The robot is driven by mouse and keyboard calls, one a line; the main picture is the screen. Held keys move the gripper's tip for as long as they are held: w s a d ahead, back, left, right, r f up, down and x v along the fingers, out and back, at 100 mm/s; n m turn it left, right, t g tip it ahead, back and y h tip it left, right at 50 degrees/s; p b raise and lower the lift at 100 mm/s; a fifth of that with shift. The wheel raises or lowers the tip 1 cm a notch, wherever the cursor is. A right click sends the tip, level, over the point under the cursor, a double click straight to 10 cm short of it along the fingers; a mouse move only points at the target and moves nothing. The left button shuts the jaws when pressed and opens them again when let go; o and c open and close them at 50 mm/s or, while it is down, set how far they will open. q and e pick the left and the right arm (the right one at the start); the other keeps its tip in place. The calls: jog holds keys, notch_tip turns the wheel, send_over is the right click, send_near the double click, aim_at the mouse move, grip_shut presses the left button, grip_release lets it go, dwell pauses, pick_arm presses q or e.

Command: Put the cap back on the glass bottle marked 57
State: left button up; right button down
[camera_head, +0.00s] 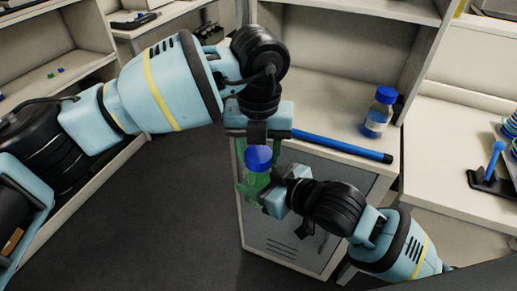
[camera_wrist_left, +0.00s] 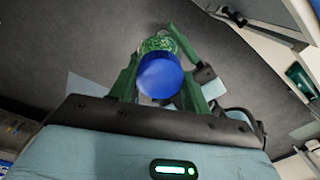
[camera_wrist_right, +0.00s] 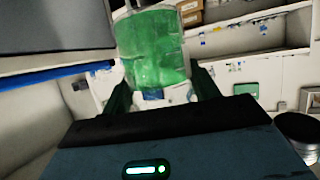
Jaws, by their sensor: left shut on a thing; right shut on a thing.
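A glass bottle with green content (camera_head: 252,190) is held in the air in front of the bench cabinet; it fills the upper middle of the right wrist view (camera_wrist_right: 153,45). My right gripper (camera_head: 272,199) is shut on its body from the right. A blue cap (camera_head: 258,157) is at the bottle's top. My left gripper (camera_head: 258,150) comes from above and is shut on the cap, which shows between its green fingers in the left wrist view (camera_wrist_left: 160,76). Whether the cap is seated or just held over the neck, I cannot tell. No number is readable.
Another blue-capped bottle (camera_head: 379,112) stands on the bench (camera_head: 325,105) at the right. A long blue bar (camera_head: 340,147) lies along the bench's front edge. A black stand with a blue tool (camera_head: 492,172) is on the far-right counter. Dark floor is open at lower left.

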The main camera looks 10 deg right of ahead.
pick_arm(q)
jog(key=o, duration=1.1)
jog(key=shift+r, duration=0.15)
jog(key=shift+r, duration=2.15)
jog(key=shift+c, duration=0.5)
jog(key=n, duration=0.1)
jog(key=r+n, duration=0.1)
jog(key=n, duration=0.1)
jog(key=r+n, duration=0.1)
jog(key=n, duration=0.3)
jog(key=r+n, duration=0.1)
jog(key=n, duration=0.1)
jog(key=shift+r+n, duration=0.2)
jog(key=shift+n, duration=0.2)
